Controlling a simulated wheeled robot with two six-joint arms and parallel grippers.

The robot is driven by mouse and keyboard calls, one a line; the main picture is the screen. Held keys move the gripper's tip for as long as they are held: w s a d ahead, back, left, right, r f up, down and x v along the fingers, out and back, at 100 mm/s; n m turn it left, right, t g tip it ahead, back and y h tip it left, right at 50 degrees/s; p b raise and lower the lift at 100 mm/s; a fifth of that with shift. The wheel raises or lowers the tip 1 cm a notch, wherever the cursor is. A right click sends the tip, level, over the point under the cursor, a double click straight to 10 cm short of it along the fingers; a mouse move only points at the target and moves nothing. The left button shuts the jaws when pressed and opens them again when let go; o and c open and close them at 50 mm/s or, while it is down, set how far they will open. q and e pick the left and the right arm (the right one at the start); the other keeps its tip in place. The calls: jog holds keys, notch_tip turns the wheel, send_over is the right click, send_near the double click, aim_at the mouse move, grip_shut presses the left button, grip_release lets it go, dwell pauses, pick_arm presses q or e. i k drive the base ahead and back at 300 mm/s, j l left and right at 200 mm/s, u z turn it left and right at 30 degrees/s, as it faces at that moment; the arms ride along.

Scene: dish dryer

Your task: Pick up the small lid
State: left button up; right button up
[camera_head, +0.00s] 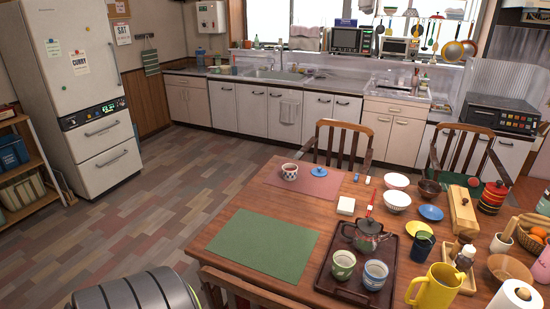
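A small blue lid (319,172) with a raised knob on top lies on the pink placemat (312,188) near the far left edge of the wooden table. A white cup with a reddish pattern (289,172) stands on the same mat, just left of the lid and apart from it. Neither of my grippers shows in this view, so their state cannot be seen.
A green placemat (264,245) lies bare nearer the front. Right of the lid are white bowls (397,201) and a dark tray (335,290) with a teapot (366,236) and two cups. A wooden chair (339,146) stands behind the table.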

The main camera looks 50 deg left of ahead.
aim_at(319, 172)
jog(key=u, duration=1.6)
jog(key=i+j+u, duration=0.3)
jog(key=j+u, duration=0.2)
jog(key=j, duration=0.2)
jog(key=i+j+u, duration=0.45)
jog(key=j, duration=0.2)
jog(key=i+j+u, duration=0.5)
jog(key=i+j+z, duration=0.1)
jog(key=i+z, duration=0.15)
jog(key=i, duration=0.25)
jog(key=i+j+z, duration=0.2)
jog(key=i, duration=0.25)
jog(key=i+j+z, duration=0.25)
jog(key=i, duration=0.25)
jog(key=i+l+z, duration=0.1)
jog(key=i+z, duration=0.7)
jog(key=z, duration=0.15)
jog(key=i+j+z, duration=0.25)
jog(key=z, duration=0.2)
jog(key=i+j+z, duration=0.45)
